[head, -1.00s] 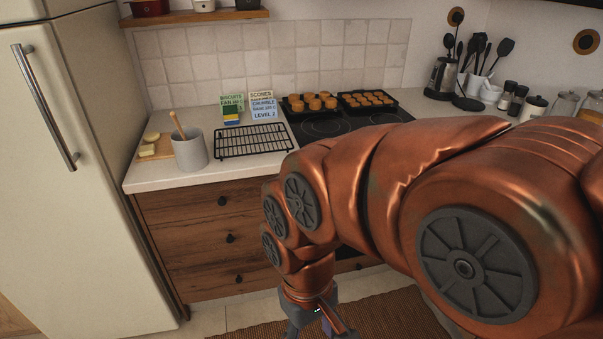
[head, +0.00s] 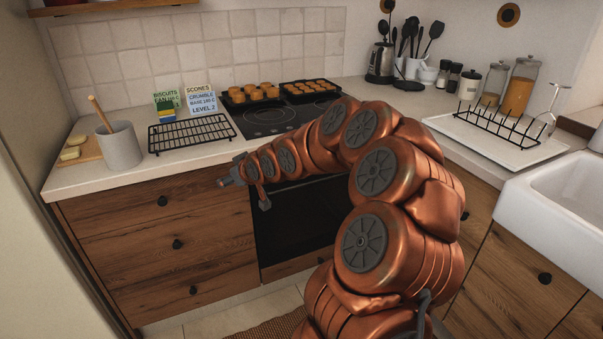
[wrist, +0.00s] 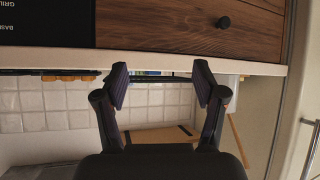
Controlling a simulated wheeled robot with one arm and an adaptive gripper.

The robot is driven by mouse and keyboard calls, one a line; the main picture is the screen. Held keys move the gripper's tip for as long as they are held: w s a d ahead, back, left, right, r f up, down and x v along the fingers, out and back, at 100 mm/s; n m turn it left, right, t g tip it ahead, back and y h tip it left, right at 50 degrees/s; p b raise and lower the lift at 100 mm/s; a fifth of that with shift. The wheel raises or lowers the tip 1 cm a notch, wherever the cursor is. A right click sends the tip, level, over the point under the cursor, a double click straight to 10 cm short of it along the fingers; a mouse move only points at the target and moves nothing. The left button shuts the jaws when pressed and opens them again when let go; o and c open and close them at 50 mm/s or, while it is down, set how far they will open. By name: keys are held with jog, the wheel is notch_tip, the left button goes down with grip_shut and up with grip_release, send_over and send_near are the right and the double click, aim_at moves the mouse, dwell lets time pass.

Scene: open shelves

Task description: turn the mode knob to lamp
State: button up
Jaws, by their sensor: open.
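The oven's black front (head: 298,228) sits below the hob in the head view, partly behind my arm. In the wrist view, which is upside down, a corner of the dark oven panel (wrist: 45,22) shows pale lettering, partly readable as GRILL and BASE. I cannot make out the mode knob in either view; my arm covers the upper oven front in the head view. My gripper (head: 224,182) is in front of the drawers, left of the oven, pointing left. In the wrist view my gripper (wrist: 161,82) is open, with nothing between its fingers.
Wooden drawers (head: 170,250) with round black knobs are left of the oven. On the counter stand a wire rack (head: 190,132), a grey crock (head: 119,147), recipe cards (head: 201,100) and trays of baked goods (head: 250,95). A white sink (head: 550,200) is at right.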

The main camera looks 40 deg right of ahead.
jog(key=s+d+f+m+t+h+b, duration=0.1)
jog(key=d+f+t+h+b, duration=0.3)
jog(key=d, duration=1)
jog(key=s+d+f+m+t+h+b, duration=0.15)
jog(key=d+f, duration=0.45)
jog(key=d, duration=0.8)
jog(key=shift+n, duration=0.25)
jog(key=shift+a+x, duration=0.2)
jog(key=shift+x, duration=3.45)
jog(key=shift+c, duration=0.2)
